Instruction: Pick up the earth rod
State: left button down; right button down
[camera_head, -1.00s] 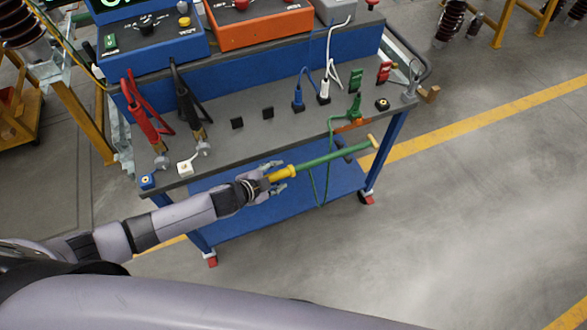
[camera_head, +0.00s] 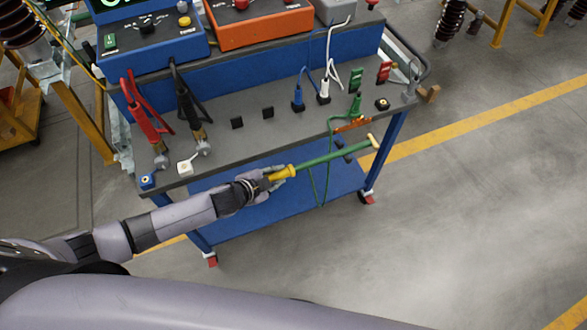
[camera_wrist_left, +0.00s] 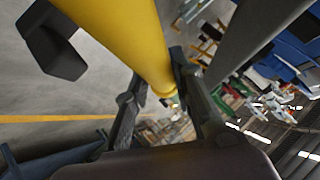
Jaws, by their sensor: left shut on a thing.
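The earth rod (camera_head: 335,154) is a long green rod with a yellow handle (camera_head: 281,173) and a pale yellow far end. It slants up to the right in front of the trolley's front edge. My left gripper (camera_head: 272,177) is shut on the yellow handle at the rod's near end. In the left wrist view the yellow handle (camera_wrist_left: 125,35) runs large across the top and down between the fingers of the gripper (camera_wrist_left: 160,98). A thin green cord hangs from the rod in a loop and runs up to a green clip (camera_head: 355,106) on the trolley top. My right gripper is not seen.
The trolley (camera_head: 225,155) has a grey top and a blue lower shelf (camera_head: 225,226). Red and black clamps (camera_head: 145,125), plugs and sockets stand on top; blue and orange instrument boxes (camera_head: 258,25) stand behind. The floor to the right is clear, crossed by a yellow line.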

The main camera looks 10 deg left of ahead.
pick_arm(q)
jog(key=shift+r, duration=0.2)
notch_tip(320, 180, up, 20)
dwell(0.5)
